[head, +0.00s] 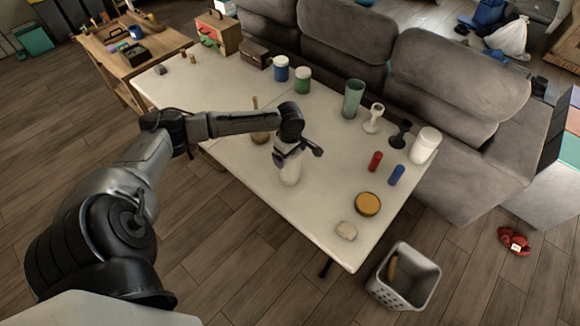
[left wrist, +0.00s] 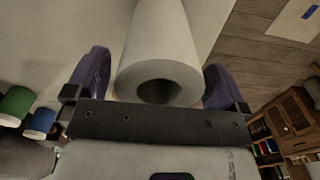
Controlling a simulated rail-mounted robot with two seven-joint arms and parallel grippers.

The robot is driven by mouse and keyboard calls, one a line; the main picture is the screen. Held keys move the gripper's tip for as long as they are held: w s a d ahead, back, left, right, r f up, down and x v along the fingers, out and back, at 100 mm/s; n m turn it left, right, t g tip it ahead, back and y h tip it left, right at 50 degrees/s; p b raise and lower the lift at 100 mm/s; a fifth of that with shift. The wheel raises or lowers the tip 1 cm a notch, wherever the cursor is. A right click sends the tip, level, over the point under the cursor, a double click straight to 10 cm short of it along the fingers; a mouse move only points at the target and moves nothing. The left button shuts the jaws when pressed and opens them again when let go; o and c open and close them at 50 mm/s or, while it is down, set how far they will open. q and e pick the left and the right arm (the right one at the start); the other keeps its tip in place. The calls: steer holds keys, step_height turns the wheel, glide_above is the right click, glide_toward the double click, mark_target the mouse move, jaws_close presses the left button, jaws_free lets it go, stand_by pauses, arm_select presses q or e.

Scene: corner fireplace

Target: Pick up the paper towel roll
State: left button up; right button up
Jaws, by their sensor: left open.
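The white paper towel roll (head: 290,174) stands on the white table near its front edge, partly hidden under my left gripper (head: 293,152). In the left wrist view the roll (left wrist: 163,45) shows its near end with a dark hollow core. My left gripper's purple fingers are open, one on each side of the roll, with the roll between them. A narrow gap seems to show beside each finger; I cannot tell whether either finger touches it. My right gripper is not in view.
A brown object (head: 260,130) stands just behind my left wrist. A grey sofa lines the back.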

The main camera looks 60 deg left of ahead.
arm_select(q)
steer(key=shift+f, duration=0.5)
steer(key=shift+c, duration=0.3)
steer(key=c, duration=1.1)
